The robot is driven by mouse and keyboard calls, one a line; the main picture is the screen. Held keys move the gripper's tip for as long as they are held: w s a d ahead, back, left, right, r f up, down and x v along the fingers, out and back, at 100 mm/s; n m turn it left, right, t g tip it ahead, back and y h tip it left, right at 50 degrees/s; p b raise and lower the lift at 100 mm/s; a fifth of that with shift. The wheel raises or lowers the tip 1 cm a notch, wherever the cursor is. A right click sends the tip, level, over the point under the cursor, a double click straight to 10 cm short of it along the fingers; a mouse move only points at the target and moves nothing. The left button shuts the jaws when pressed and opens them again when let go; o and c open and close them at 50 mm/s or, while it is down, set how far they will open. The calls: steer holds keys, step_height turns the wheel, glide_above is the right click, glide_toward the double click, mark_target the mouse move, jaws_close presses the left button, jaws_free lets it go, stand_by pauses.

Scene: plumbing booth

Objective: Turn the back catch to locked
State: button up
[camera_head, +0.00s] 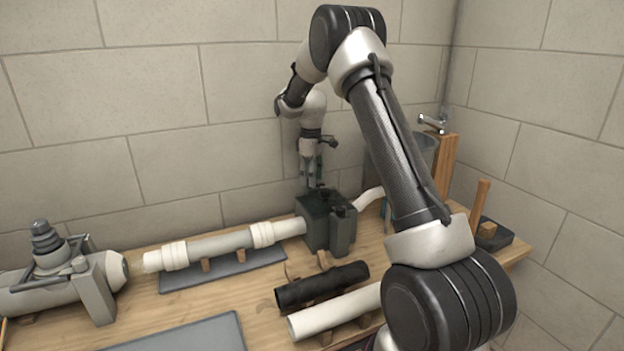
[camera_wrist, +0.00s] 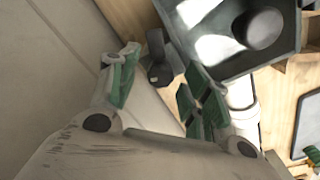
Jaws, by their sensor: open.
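A dark grey-green box (camera_head: 318,228) stands on the bench, with a white pipe (camera_head: 225,244) entering its left side. In the wrist view the box (camera_wrist: 222,62) shows a round dark knob (camera_wrist: 264,28) on top. A small dark catch (camera_wrist: 158,62) stands at the box's wall-facing side, between my fingers as seen there. I cannot tell whether it is locked. In the head view the back catch is hidden behind the box and my gripper. My gripper (camera_head: 314,180) points down at the box's back edge. Its green-padded fingers (camera_wrist: 158,92) are apart, and I see no clear contact with the catch.
The tiled wall (camera_wrist: 60,85) is close to my gripper. A black pipe (camera_head: 322,285) and a white pipe (camera_head: 338,309) lie in front of the box. A grey clamped fitting (camera_head: 92,290) is at the left. A grey bucket (camera_head: 420,155) and a faucet (camera_head: 432,123) are at the right.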

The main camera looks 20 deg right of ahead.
steer(key=shift+f, duration=0.45)
steer(key=c, duration=1.1)
steer(key=shift+o, duration=0.2)
steer(key=shift+m, duration=0.3)
steer(key=m, duration=0.6)
steer(key=shift+s+f, duration=0.1)
steer(key=m, duration=0.4)
steer(key=shift+f+m, duration=0.1)
steer(key=shift+m, duration=1.6)
steer(key=shift+s, duration=0.1)
